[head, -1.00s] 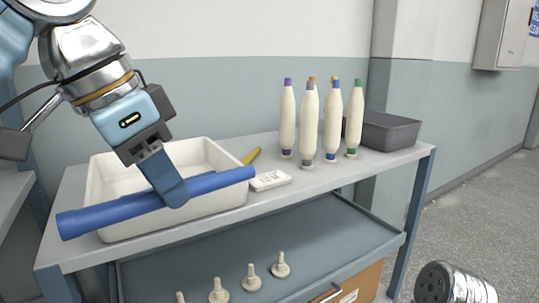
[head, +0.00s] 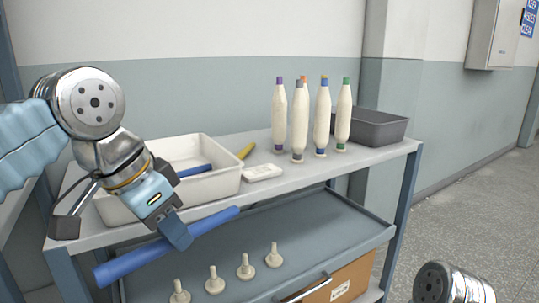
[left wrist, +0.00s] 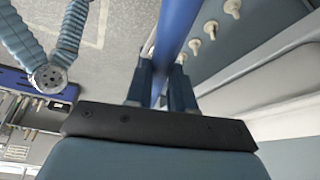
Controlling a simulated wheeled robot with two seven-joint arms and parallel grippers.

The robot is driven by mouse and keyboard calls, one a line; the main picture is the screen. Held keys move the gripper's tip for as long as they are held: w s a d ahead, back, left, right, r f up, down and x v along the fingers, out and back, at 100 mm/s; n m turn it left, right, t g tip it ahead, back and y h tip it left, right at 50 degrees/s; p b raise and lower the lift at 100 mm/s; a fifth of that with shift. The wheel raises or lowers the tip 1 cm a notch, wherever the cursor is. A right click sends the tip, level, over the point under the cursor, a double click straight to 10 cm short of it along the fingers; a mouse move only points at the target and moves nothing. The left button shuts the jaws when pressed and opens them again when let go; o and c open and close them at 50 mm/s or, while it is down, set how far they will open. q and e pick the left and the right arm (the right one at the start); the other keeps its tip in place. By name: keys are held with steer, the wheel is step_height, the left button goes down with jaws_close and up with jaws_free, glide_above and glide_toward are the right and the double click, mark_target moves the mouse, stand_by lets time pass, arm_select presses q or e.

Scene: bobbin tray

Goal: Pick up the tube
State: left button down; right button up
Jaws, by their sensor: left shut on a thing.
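A long blue tube (head: 128,263) hangs in the air in front of the cart, slanting up to the right in the head view. My left gripper (head: 178,234) is shut on it near its middle, below the front edge of the cart's top. In the left wrist view the tube (left wrist: 176,28) runs away between the two fingers of my left gripper (left wrist: 161,90). A second blue tube-like piece (head: 194,171) lies in the white tray (head: 226,184), partly hidden by the tray wall and my arm. My right gripper is out of view.
On the cart top (head: 300,180) stand several white bobbins (head: 322,120) with coloured tips, a grey bin (head: 377,128), a small white box (head: 262,172) and a yellow object (head: 246,151).

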arm_select(q)
steer(key=w+a+f+n, duration=0.1)
steer(key=w+f, duration=0.3)
steer(key=f, duration=0.6)
steer(key=w+a+f+n+y, duration=0.1)
steer(key=w+f, duration=0.4)
steer(key=f, duration=0.6)
steer(key=w+a+f+n+t, duration=0.1)
steer(key=w+a+f+n, duration=0.2)
steer(key=f, duration=0.7)
steer(key=shift+w+a+f+y, duration=0.35)
steer(key=shift+w+a, duration=0.25)
steer(key=shift+w, duration=0.55)
steer(key=shift+f, duration=0.1)
